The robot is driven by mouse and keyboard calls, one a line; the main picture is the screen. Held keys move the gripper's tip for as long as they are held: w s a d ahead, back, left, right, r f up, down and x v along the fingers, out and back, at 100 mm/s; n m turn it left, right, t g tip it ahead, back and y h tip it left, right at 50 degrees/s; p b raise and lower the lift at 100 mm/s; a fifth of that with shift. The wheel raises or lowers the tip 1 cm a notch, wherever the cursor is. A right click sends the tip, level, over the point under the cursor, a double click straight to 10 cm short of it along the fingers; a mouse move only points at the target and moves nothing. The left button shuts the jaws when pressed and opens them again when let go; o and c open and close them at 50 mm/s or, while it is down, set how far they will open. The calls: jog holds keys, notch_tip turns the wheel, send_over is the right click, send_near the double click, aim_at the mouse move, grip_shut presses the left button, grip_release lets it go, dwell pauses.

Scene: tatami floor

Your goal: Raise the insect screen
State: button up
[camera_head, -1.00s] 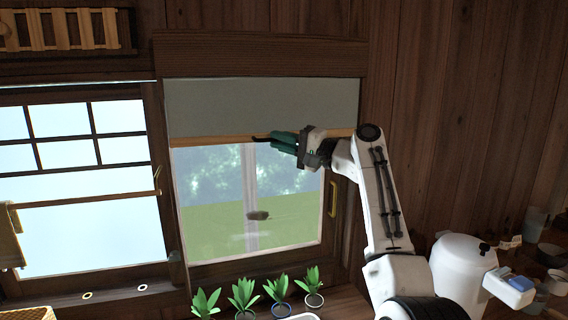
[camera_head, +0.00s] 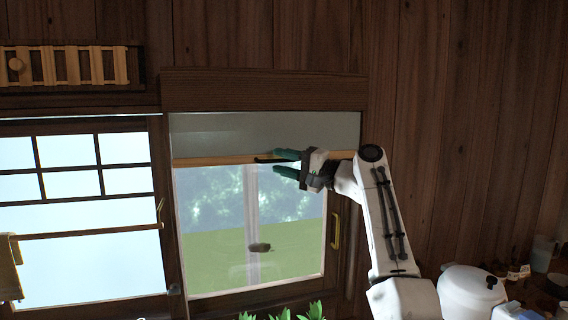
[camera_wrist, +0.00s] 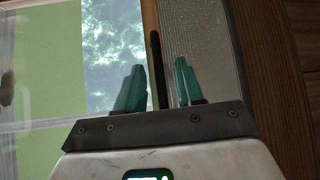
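The insect screen (camera_head: 265,130) is a grey sheet over the upper part of the right window; in the wrist view its mesh (camera_wrist: 195,32) shows right of the bar. A light wooden bar (camera_head: 215,161) runs along its lower edge, with a short black handle (camera_head: 266,160) on it. My gripper (camera_head: 277,163) has teal fingers and is at the bar. In the wrist view my gripper (camera_wrist: 157,82) is open, with the black handle (camera_wrist: 155,58) between the spread fingers and gaps visible beside it. Whether a finger touches the handle is unclear.
A dark wooden header (camera_head: 265,90) sits above the screen. Glass below shows greenery, with a yellow handle (camera_head: 336,231) on the right frame. Potted plants (camera_head: 285,314) stand below the window. A kettle-like white container (camera_head: 470,291) stands at lower right.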

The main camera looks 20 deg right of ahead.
jog(key=b+v, duration=0.3)
jog(key=v, duration=0.8)
jog(key=shift+w, duration=0.1)
jog(key=s+a+f+n+g+h, duration=0.1)
jog(key=s+f+g+h, duration=0.2)
jog(key=f, duration=1.3)
jog(key=s+a+f+g+h, duration=0.1)
jog(key=s+f+h, duration=0.3)
jog(key=f, duration=1.1)
jog(key=s+f+n+g+h, duration=0.2)
jog(key=s+f+g, duration=0.1)
jog(key=s+f, duration=1.3)
jog(key=s+f+n+g+h, duration=0.2)
jog(key=s+f+g, duration=0.1)
jog(key=s, duration=1.1)
jog(key=s+d+f+n+g+h, duration=0.1)
jog(key=s+f, duration=0.5)
jog(key=s, duration=0.9)
jog(key=shift+s+n+g+h, duration=0.35)
jog(key=shift+n+g+h, duration=0.05)
jog(key=shift+g+h, duration=0.55)
